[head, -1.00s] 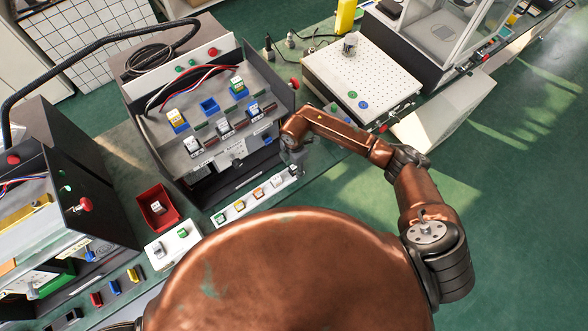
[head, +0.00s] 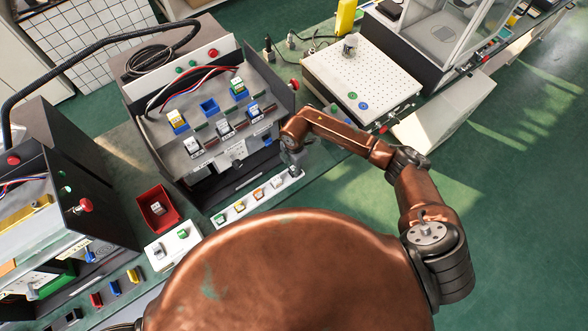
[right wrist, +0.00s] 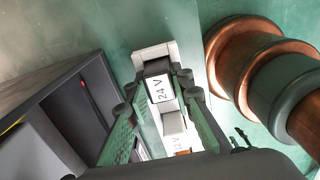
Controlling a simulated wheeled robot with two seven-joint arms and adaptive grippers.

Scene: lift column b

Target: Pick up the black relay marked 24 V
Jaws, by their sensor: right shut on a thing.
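The black relay marked 24 V (right wrist: 160,88) shows its white label in the right wrist view. My right gripper (right wrist: 154,82) is shut on it, with one finger on each side. The relay is over the far end of a white strip (right wrist: 150,53); I cannot tell whether it still touches the strip. My left gripper is out of view.
Other relays stand in the strip, the nearest a pale one (right wrist: 173,123). A sloped grey panel (head: 200,110) with coloured sockets and relays stands behind. A red bin (head: 150,198) holding a relay is to the left. A perforated white board (head: 362,75) is at the right.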

